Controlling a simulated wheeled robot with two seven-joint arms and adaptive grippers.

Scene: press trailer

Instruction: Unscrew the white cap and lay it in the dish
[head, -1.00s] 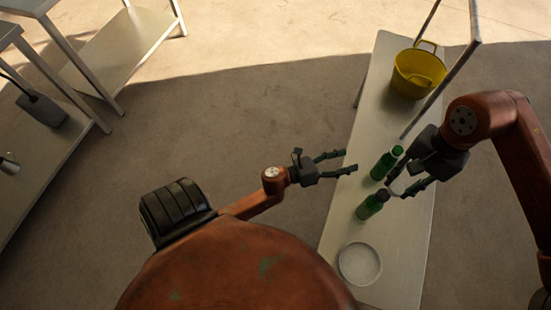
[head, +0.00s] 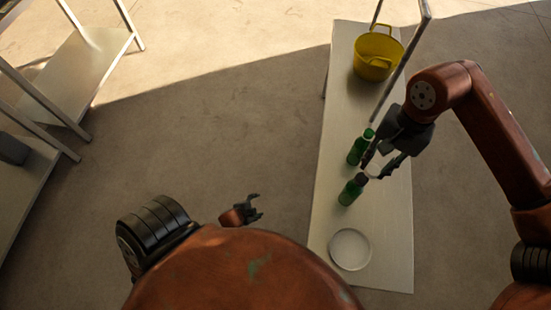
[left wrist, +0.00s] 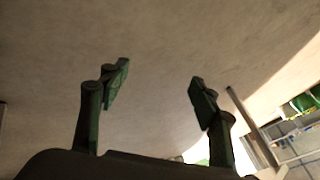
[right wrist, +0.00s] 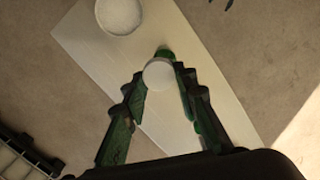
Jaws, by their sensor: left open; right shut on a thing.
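The white cap (right wrist: 158,73) sits between the fingertips of my right gripper (right wrist: 160,80), which is shut on it. In the head view my right gripper (head: 374,171) is at the green bottles, with a little white showing between its fingers. I cannot tell whether a bottle is under the cap. One green bottle with a green top (head: 359,147) stands behind; a dark-topped green bottle (head: 351,190) stands in front. The white round dish (head: 350,249) lies empty at the near end of the table. My left gripper (head: 257,207) is open and empty, left of the table.
The narrow pale table (head: 399,225) holds a yellow tub (head: 377,54) at its far end. A metal post (head: 402,70) rises near the tub. Metal shelving (head: 80,68) stands at far left. The floor between is clear.

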